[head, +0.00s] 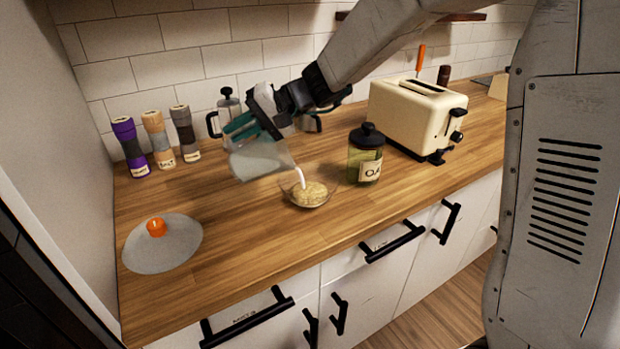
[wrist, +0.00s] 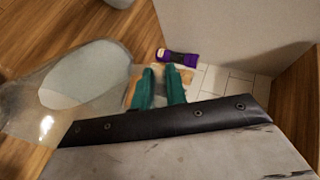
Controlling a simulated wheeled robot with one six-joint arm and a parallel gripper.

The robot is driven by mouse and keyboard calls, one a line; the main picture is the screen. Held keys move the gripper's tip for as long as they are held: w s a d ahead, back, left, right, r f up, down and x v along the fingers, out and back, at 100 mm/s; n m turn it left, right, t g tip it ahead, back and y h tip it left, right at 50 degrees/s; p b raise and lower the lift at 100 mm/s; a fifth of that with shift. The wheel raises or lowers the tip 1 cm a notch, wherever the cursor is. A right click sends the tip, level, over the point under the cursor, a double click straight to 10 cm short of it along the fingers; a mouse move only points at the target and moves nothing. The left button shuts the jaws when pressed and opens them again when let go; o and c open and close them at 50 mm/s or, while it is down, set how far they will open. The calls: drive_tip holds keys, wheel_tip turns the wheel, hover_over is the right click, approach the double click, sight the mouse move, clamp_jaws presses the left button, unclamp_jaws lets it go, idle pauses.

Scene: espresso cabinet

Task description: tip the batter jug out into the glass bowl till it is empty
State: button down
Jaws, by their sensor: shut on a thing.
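The batter jug (head: 262,160) is see-through and tilted steeply, its mouth toward the glass bowl, in the head view. A white stream runs from its lip into the glass bowl (head: 312,204), which stands on the counter with a pale yellow, lumpy-looking fill. My gripper (head: 241,126) has teal fingers and is shut on the jug, holding it above the counter, up and left of the bowl. In the wrist view the jug (wrist: 88,75) lies left of my gripper (wrist: 160,82). How much batter is left inside is hard to tell.
A lidded jar (head: 366,155) stands close right of the bowl, with a cream toaster (head: 412,115) behind it. A French press (head: 228,108) and several mills (head: 155,138) stand at the back. The counter front is clear.

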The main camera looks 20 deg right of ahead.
sight(260, 137)
drive_tip(key=shift+s+d+r+y, duration=0.1)
drive_tip(key=shift+d+r+y, duration=0.35)
drive_tip(key=shift+y, duration=0.05)
drive_tip(key=shift+d+r, duration=0.2)
drive_tip(key=shift+d, duration=0.05)
drive_tip(key=shift+s+d+r+y, duration=0.1)
drive_tip(key=shift+d+r+y, duration=0.1)
drive_tip(key=shift+y, duration=0.2)
drive_tip(key=shift+r+t, duration=0.1)
drive_tip(key=shift+t, duration=0.2)
drive_tip(key=shift+s+d+r+y, duration=0.15)
drive_tip(key=shift+d+r+y, duration=0.1)
drive_tip(key=shift+d, duration=0.3)
drive_tip(key=shift+s+d+r+y, duration=0.15)
drive_tip(key=shift+d+y, duration=0.1)
drive_tip(key=shift+d, duration=0.3)
drive_tip(key=a, duration=0.1)
drive_tip(key=a+f+h, duration=0.1)
drive_tip(key=a, duration=0.1)
drive_tip(key=shift+w+a+f+h, duration=0.2)
drive_tip(key=shift+w+a+h, duration=0.1)
drive_tip(key=shift+w, duration=0.05)
drive_tip(key=a+f+h, duration=0.1)
drive_tip(key=h, duration=0.1)
drive_tip(key=w+a+f+g+h, duration=0.1)
drive_tip(key=f+h, duration=0.1)
drive_tip(key=shift+a+f, duration=0.1)
drive_tip(key=shift+a, duration=0.1)
